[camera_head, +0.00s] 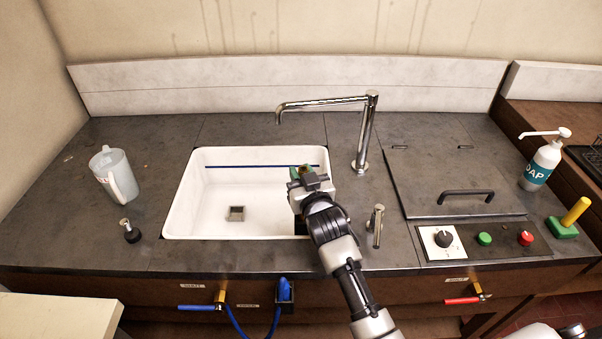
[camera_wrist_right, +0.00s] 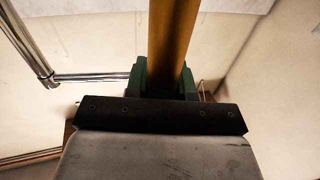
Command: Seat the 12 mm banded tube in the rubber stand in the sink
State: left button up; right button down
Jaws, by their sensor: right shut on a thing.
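My right gripper (camera_head: 308,180) is over the right part of the white sink (camera_head: 177,215). It is shut on a brass-coloured tube (camera_wrist_right: 172,45), which stands between its green finger pads in the right wrist view. In the head view the tube shows only as a small bit at the gripper, and I cannot tell whether it bears a band. A small grey square piece (camera_head: 236,213) is on the sink floor, left of the gripper; I cannot tell whether it is the rubber stand or a drain. A dark patch beside my right arm is partly hidden. My left gripper is not in view.
A chrome faucet (camera_head: 368,130) reaches over the sink's back. A short chrome lever (camera_head: 376,225) stands at its front right. A clear jug (camera_head: 115,176) and a dark stopper-like piece (camera_head: 130,231) are on the left. A soap bottle (camera_head: 542,165) and a green block with a yellow rod (camera_head: 572,216) are far right.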

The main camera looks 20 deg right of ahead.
jog(key=shift+f+b, duration=0.3)
jog(key=shift+f, duration=0.2)
jog(key=c, duration=0.9)
grip_release()
jog(key=shift+s, duration=0.1)
jog(key=shift+f, duration=0.1)
jog(key=s+d+r, duration=0.2)
jog(key=r, duration=0.1)
jog(key=s+d+r+b, duration=0.1)
jog(key=s+d+r, duration=0.2)
jog(key=r, duration=0.1)
jog(key=s+d+r, duration=0.3)
jog(key=r, duration=0.1)
jog(key=shift+s+r+b, duration=0.2)
jog(key=shift+b, duration=0.2)
